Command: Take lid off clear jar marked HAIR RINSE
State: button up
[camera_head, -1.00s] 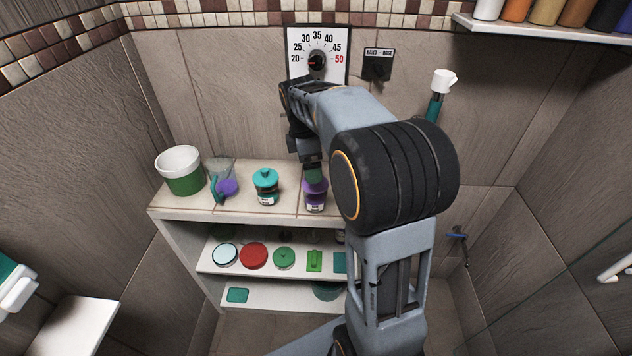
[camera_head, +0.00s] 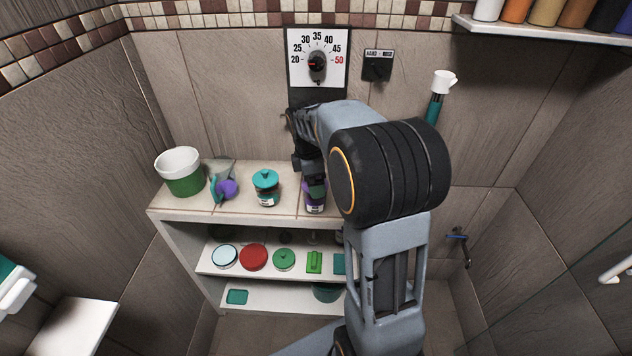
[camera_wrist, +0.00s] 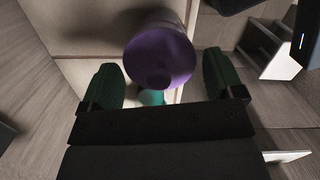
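A clear jar (camera_head: 314,207) with a purple lid (camera_wrist: 160,58) stands on the shelf top, its lid mostly behind my gripper in the head view. Another clear jar (camera_head: 267,199) with a knobbed teal lid (camera_head: 265,179) stands to its left. Both have small labels that I cannot read. My gripper (camera_head: 315,184) points down at the purple-lidded jar. In the wrist view, its two green fingers are spread apart, with the purple lid between and ahead of them. A gap shows on each side of the lid. The far side of the jar is hidden.
A green tub with a white rim (camera_head: 182,172) and a grey cup (camera_head: 222,172) with a purple item stand left on the shelf top. Several lids, including a red one (camera_head: 253,256), lie on the shelf below. A dial panel (camera_head: 330,78) is on the wall behind.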

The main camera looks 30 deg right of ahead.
jog(key=c, duration=0.6)
